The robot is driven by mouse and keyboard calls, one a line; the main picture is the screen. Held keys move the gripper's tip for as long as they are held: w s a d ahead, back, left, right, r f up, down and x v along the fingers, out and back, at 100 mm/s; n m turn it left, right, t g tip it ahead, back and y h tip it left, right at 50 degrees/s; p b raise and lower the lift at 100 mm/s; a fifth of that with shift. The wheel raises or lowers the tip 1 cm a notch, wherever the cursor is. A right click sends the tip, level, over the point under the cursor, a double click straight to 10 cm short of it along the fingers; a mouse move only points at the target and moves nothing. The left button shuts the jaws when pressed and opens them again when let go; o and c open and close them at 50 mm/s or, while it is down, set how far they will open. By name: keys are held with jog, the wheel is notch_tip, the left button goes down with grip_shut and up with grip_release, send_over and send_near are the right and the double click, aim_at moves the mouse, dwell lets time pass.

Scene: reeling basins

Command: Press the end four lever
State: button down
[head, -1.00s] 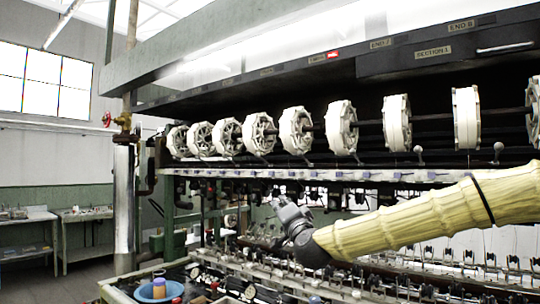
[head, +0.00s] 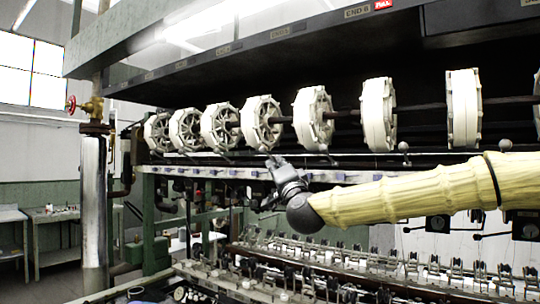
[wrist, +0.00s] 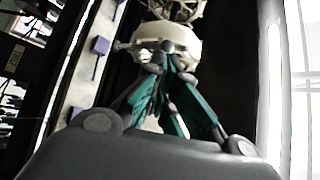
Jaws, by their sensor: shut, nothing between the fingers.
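A row of cream reels hangs on a dark shaft across the machine in the head view, with ball-ended levers below them. My gripper (head: 272,161) is shut and empty, raised just below the reel (head: 261,123) that is fourth from the left. In the wrist view my gripper's fingers (wrist: 170,62) come together below a dark round knob, which looks like the end four lever (wrist: 167,46), in front of a cream reel (wrist: 180,28). I cannot tell whether they touch. In the head view this lever is hard to make out behind the fingertips.
Other levers (head: 403,147) stand out under reels to the right. A pale rail (head: 230,173) runs below the reels. The dark header carries end labels and a red tag (head: 383,4). Thread guides fill the lower level. A pipe with a red valve wheel (head: 71,104) stands left.

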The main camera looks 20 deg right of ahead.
aim_at(269, 155)
jog(key=s+d+r, duration=0.3)
jog(key=s, duration=0.2)
jog(key=w+r+p, duration=0.2)
jog(key=w, duration=0.9)
jog(key=shift+a+t, duration=0.3)
jog(key=shift+a, duration=0.15)
